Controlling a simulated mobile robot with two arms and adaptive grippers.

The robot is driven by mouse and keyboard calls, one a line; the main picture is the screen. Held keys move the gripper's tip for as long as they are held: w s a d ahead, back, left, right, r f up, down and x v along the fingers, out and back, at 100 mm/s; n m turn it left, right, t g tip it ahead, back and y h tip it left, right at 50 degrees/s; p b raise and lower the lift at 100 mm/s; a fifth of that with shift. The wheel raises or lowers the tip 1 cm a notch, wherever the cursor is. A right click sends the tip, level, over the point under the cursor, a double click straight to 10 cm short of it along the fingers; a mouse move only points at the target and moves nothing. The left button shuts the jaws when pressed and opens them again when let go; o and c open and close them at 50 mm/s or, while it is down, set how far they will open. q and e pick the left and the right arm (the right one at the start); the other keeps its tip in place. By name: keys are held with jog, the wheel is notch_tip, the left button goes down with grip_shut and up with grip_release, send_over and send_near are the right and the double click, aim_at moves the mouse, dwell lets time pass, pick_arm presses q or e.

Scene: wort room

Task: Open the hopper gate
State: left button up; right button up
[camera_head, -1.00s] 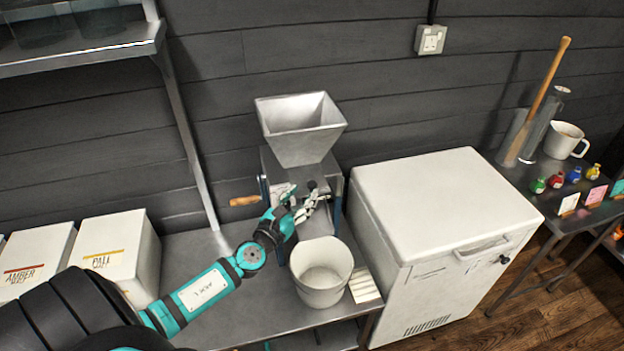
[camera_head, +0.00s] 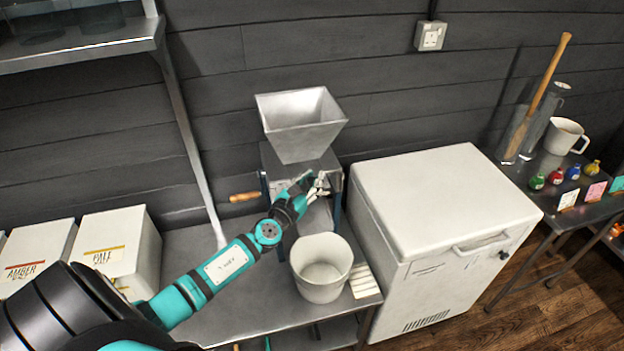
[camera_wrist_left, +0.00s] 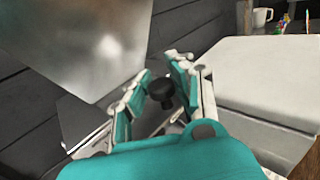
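The metal hopper (camera_head: 301,124) sits on top of a grey mill (camera_head: 272,178) on the steel bench. A black round knob (camera_wrist_left: 161,89), which appears to be the gate's, shows in the left wrist view below the hopper (camera_wrist_left: 100,45). My left gripper (camera_head: 318,181) is in front of the mill, just under the hopper. In the left wrist view my left gripper (camera_wrist_left: 160,88) has its fingers apart, one on each side of the knob; whether they touch it I cannot tell. In the head view the knob is hidden behind the gripper. My right gripper is not in view.
A white bucket (camera_head: 322,283) stands on the bench (camera_head: 235,318) below the gripper. A wooden crank handle (camera_head: 244,197) sticks out left of the mill. A white chest (camera_head: 440,205) stands close on the right. Malt boxes (camera_head: 118,255) are at the left.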

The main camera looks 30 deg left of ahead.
pick_arm(q)
grip_shut()
jog(key=shift+w+d+f, duration=0.1)
jog(key=shift+w, duration=0.1)
jog(key=shift+s+d, duration=0.15)
jog(key=shift+f, duration=0.15)
